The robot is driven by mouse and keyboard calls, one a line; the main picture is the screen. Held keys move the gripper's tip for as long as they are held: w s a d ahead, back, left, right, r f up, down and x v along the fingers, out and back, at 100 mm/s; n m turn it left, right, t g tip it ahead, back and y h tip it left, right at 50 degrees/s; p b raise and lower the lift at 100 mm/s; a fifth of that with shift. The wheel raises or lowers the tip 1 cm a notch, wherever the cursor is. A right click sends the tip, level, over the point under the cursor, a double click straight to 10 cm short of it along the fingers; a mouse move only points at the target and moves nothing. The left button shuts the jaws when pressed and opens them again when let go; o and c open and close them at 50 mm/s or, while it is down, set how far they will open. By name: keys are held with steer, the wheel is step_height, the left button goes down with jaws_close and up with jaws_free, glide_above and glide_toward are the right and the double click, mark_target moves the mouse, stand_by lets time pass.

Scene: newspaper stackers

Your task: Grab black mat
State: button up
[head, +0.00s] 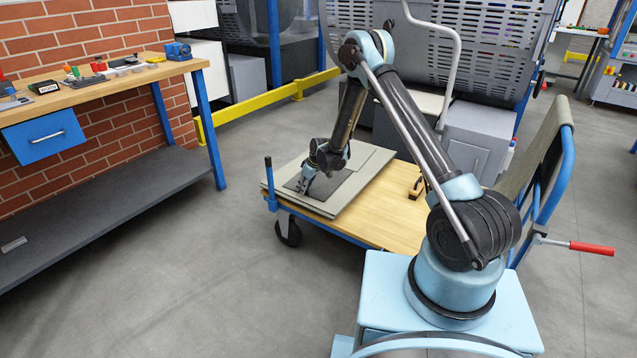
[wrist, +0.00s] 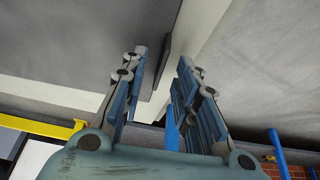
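The black mat (head: 337,187), a thin dark grey sheet, lies flat on light grey boards (head: 368,172) on a wheeled cart. My gripper (head: 304,186) is low over the mat's left part, near its edge, and hides some of it. In the wrist view, my gripper (wrist: 163,72) has its two fingers apart. A small dark upright piece (wrist: 164,62) shows between the fingertips, closer to the left finger. I cannot tell whether it touches either finger.
The cart's bare wooden deck (head: 385,226) shows beside the boards. A blue corner post (head: 268,176) stands at the cart's left. A workbench (head: 105,82) with small tools is at left. A yellow floor rail (head: 270,98) and machinery are behind. Floor at front left is clear.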

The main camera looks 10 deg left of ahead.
steer(key=shift+a+f, duration=0.2)
steer(key=shift+f, duration=0.35)
jaws_close()
steer(key=shift+r, duration=0.1)
